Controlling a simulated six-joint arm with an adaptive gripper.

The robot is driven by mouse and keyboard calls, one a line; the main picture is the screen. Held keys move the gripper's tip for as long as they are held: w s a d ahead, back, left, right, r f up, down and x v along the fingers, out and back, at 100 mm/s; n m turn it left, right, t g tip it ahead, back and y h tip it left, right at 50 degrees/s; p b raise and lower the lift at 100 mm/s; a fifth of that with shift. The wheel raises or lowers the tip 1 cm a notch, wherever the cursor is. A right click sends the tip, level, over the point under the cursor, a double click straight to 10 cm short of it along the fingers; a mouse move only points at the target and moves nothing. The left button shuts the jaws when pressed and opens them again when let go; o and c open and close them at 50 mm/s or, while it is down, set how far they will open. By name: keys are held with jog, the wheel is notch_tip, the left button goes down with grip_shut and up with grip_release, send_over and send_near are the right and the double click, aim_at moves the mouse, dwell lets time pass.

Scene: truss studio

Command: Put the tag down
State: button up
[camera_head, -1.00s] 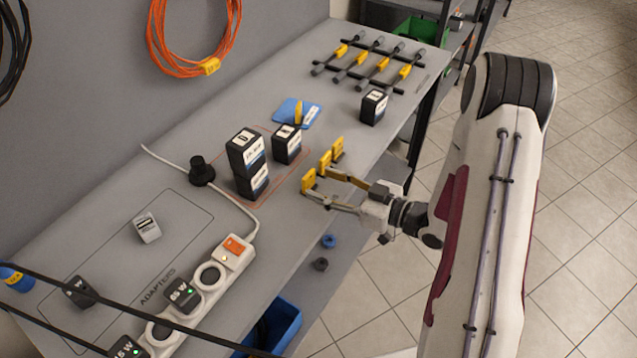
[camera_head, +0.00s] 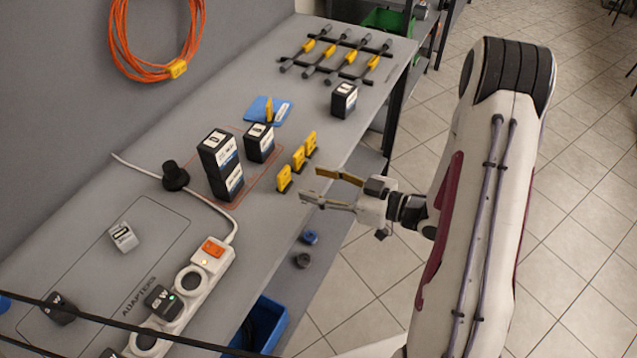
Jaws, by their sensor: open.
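Three yellow tags stand upright in a row near the table's front edge: a near one (camera_head: 284,178), a middle one (camera_head: 298,158) and a far one (camera_head: 310,142). Another yellow tag (camera_head: 268,110) stands at a blue pad (camera_head: 256,106) farther back. My gripper (camera_head: 311,185) is open, with nothing between its fingers. Its fingertips point left toward the row, just right of the near tag, with a small gap between. I cannot tell its exact height above the table.
Black labelled boxes stand behind the row, two stacked (camera_head: 221,165), one beside them (camera_head: 259,143). Another box (camera_head: 344,99) stands farther right. A rack of rods (camera_head: 336,57) lies at the far end. A white power strip (camera_head: 187,285) lies at front left. Blue bin (camera_head: 269,325) below.

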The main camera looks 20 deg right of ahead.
jog(key=w+d+h, duration=0.1)
jog(key=w+r+h, duration=0.1)
jog(key=w+d+h, duration=0.1)
jog(key=h, duration=0.1)
jog(key=shift+w+d+r, duration=0.3)
jog(key=shift+w, duration=0.1)
jog(key=s+d+r+m+g+h, duration=0.1)
jog(key=s+d+r+m+h, duration=0.1)
jog(key=d+r+h, duration=0.3)
jog(key=s+d+r+m+h, duration=0.15)
jog(key=r+h, duration=0.25)
jog(key=r, duration=0.4)
jog(key=s+a+r+m+g, duration=0.1)
jog(key=s+a, duration=0.2)
jog(key=s, duration=0.5)
jog(key=s+a+r+m+g+y, duration=0.1)
jog(key=s+a+r+m+g, duration=0.1)
jog(key=s, duration=0.7)
jog(key=s+a+r+m+g, duration=0.1)
jog(key=s+a, duration=0.3)
jog(key=s, duration=0.4)
jog(key=shift+s+a+r+m+g+y, duration=0.15)
jog(key=shift+a+r+m+g+y, duration=0.2)
jog(key=shift+m, duration=0.4)
